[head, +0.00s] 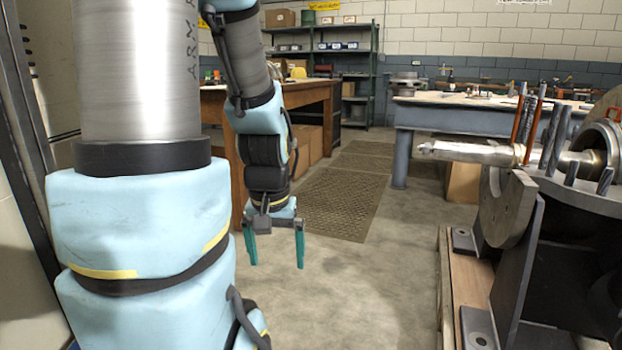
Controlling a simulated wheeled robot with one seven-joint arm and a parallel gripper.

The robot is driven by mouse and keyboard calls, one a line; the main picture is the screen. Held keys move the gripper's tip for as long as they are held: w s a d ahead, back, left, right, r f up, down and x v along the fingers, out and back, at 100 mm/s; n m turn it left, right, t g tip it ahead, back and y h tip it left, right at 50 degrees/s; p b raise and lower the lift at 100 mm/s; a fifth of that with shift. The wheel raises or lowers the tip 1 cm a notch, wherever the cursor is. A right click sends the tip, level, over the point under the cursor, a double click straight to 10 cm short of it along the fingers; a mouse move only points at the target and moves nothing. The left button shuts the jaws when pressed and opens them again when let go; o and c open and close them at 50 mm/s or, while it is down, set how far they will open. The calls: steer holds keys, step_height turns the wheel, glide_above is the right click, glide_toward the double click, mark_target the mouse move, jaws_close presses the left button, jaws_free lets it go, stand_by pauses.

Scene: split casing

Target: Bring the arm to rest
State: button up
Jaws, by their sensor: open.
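My arm hangs in the left half of the head view, with its thick padded links nearest the camera. My gripper (275,247) points down at the end of the arm, left of the middle. Its two green fingers are apart and nothing is between them. It hangs over the open floor and touches nothing that I can see.
At right stands a split casing (508,207) with a metal shaft (470,152) and upright rods on a wooden base (465,285). A wooden bench (310,95) is behind my arm. A grey workbench (430,115) and shelves (345,70) stand farther back. Concrete floor (350,290) lies clear between.

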step_height(320, 180, up, 26)
steer(key=p, duration=2.4)
steer(key=shift+r, duration=0.15)
